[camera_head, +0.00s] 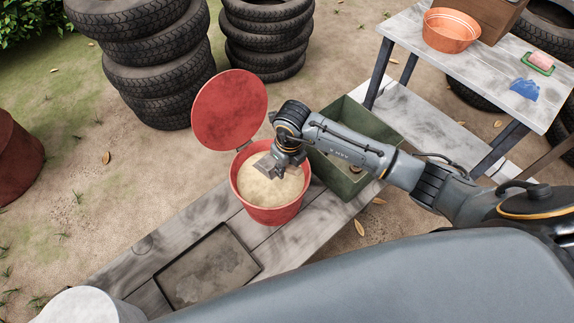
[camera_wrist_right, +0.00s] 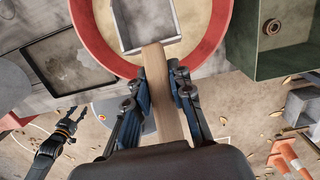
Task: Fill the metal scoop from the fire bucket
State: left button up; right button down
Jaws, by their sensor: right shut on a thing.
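The red fire bucket (camera_head: 268,213) stands on the wooden bench with its round lid (camera_head: 229,109) swung open behind it. Pale sand (camera_head: 262,187) fills much of it. My right gripper (camera_head: 283,176) is over the bucket, shut on the wooden handle (camera_wrist_right: 164,85) of the metal scoop (camera_head: 264,164). In the right wrist view the scoop's square grey pan (camera_wrist_right: 146,22) lies over the sand inside the rim; it looks empty. Whether it touches the sand is unclear. My left gripper (camera_wrist_right: 76,116) shows small in the wrist view, its fingers apart and empty, away from the bucket.
A green metal box (camera_head: 347,180) stands close on the bucket's right. A dark shallow tray (camera_head: 208,268) lies on the bench in front. A side table (camera_head: 478,70) at upper right holds an orange bowl (camera_head: 451,30). Tire stacks (camera_head: 157,70) stand behind.

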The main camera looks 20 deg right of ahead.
jog(key=shift+w+a+f+g+b, duration=0.1)
jog(key=shift+f+g+b, duration=0.15)
jog(key=shift+f, duration=0.15)
jog(key=shift+w+a+f+g+b, duration=0.1)
jog(key=shift+f+g+b, duration=0.1)
jog(key=shift+f, duration=0.2)
jog(key=w+f+b, duration=0.1)
jog(key=f+b, duration=0.4)
jog(key=w+f+b, duration=0.1)
jog(key=f+b, duration=0.2)
jog(key=shift+w+a, duration=0.3)
jog(key=shift+a, duration=0.1)
jog(key=shift+f, duration=0.15)
jog(key=shift+r+p, duration=4.85)
jog(key=shift+r, duration=1.75)
